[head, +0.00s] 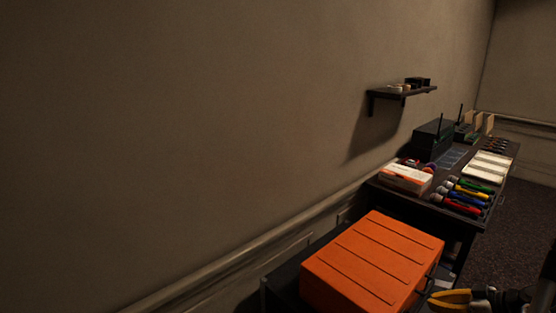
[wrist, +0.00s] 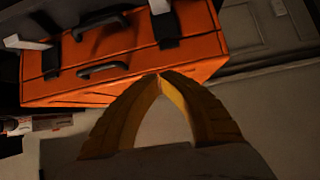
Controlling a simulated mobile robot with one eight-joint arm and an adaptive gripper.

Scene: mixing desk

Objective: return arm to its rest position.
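My gripper (head: 452,299) shows at the bottom right of the head view, with yellow fingers and a dark arm behind it. It is close to the lower right side of an orange case (head: 372,258). In the wrist view, the two ribbed yellow fingers of my gripper (wrist: 161,78) arch together and their tips meet, with nothing seen between them. The front of the orange case (wrist: 125,58), with dark handles and latches, lies beyond the fingertips. Whether the fingertips touch the case cannot be told.
The case stands on a low dark stand (head: 284,280) by the wall. Behind it, a dark desk (head: 430,202) holds a white-orange box (head: 406,177), coloured-handled tools (head: 468,195) and black equipment (head: 432,138). A small shelf (head: 402,95) is above. Dark carpet (head: 528,215) lies open at right.

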